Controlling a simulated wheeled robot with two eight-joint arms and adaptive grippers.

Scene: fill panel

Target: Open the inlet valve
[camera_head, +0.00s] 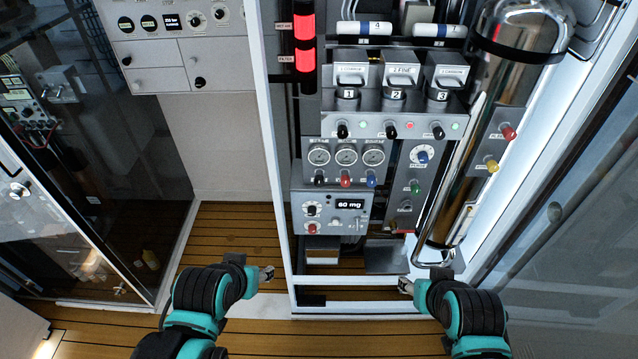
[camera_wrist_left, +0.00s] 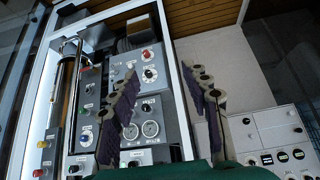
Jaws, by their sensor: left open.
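The fill panel (camera_head: 333,250) stands inside a white-framed cabinet, with several small coloured valve knobs. A black knob (camera_head: 319,180), a red knob (camera_head: 345,181) and a blue knob (camera_head: 371,180) sit below three gauges (camera_head: 346,155). A green knob (camera_head: 415,187) is to their right. The labels are too small to read, so I cannot tell which is the inlet valve. My left gripper (camera_head: 267,273) is low, left of the frame and apart from the panel. In the left wrist view it is open and empty (camera_wrist_left: 162,78). My right gripper (camera_head: 404,285) is low at the cabinet's front; its jaws are unclear.
The cabinet's white left post (camera_head: 272,150) stands between my left gripper and the panel. A shiny metal pipe (camera_head: 465,170) runs down the right side, near red (camera_head: 508,132) and yellow (camera_head: 491,166) knobs. A glass-fronted cabinet (camera_head: 90,170) is at left. Wooden floor (camera_head: 235,235) is clear.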

